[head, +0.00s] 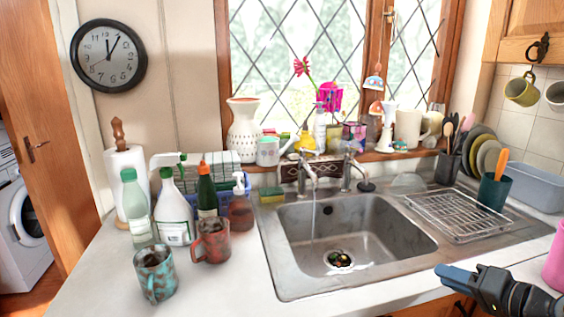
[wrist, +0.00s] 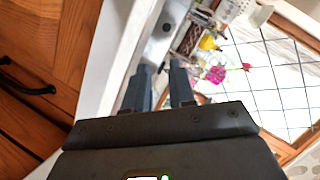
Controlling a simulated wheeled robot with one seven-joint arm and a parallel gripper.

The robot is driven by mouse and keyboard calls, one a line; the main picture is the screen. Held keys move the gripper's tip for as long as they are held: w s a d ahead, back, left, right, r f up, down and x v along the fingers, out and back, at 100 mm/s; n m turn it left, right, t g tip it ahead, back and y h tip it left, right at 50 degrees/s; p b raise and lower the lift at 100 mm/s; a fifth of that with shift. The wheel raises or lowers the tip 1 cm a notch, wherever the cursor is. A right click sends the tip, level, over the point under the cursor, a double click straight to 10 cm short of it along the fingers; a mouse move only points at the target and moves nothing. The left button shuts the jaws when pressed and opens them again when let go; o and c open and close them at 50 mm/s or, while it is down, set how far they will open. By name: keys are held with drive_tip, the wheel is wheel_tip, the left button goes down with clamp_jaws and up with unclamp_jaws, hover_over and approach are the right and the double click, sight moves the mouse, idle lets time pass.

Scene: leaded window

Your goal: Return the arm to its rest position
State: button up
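My gripper (head: 452,277) shows at the lower right of the head view, in front of the counter's front edge and to the right of the sink. Its dark blue-grey fingers point left. In the wrist view my gripper (wrist: 162,82) has two fingers with a clear gap between them. Nothing is held between them. Part of my dark arm runs out toward the right edge of the head view.
The steel sink (head: 352,238) has water running from a tap (head: 308,170). A turquoise mug (head: 155,272) and a red-brown mug (head: 211,240) stand on the left counter. A wire rack (head: 460,213) lies right of the sink. A pink object (head: 555,262) stands near my arm.

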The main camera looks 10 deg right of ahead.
drive_tip(key=s+a+f+n+g+h, duration=0.1)
drive_tip(key=s+a+f+h, duration=0.1)
drive_tip(key=s+a+f, duration=0.65)
drive_tip(key=s+a+f+h, duration=0.35)
drive_tip(key=s+a, duration=0.25)
drive_tip(key=s, duration=0.5)
drive_tip(key=s+a+r+n+t, duration=0.1)
drive_tip(key=s+a+r+n, duration=0.2)
drive_tip(key=s+r, duration=0.3)
drive_tip(key=s+a+r+n+t+y, duration=0.1)
drive_tip(key=s+a+r+n, duration=0.3)
drive_tip(key=s, duration=1)
wheel_tip(320, 180, up, 3)
drive_tip(key=shift+a+r, duration=0.2)
drive_tip(key=shift+a, duration=0.1)
drive_tip(key=shift+o, duration=0.3)
drive_tip(key=shift+y, duration=0.25)
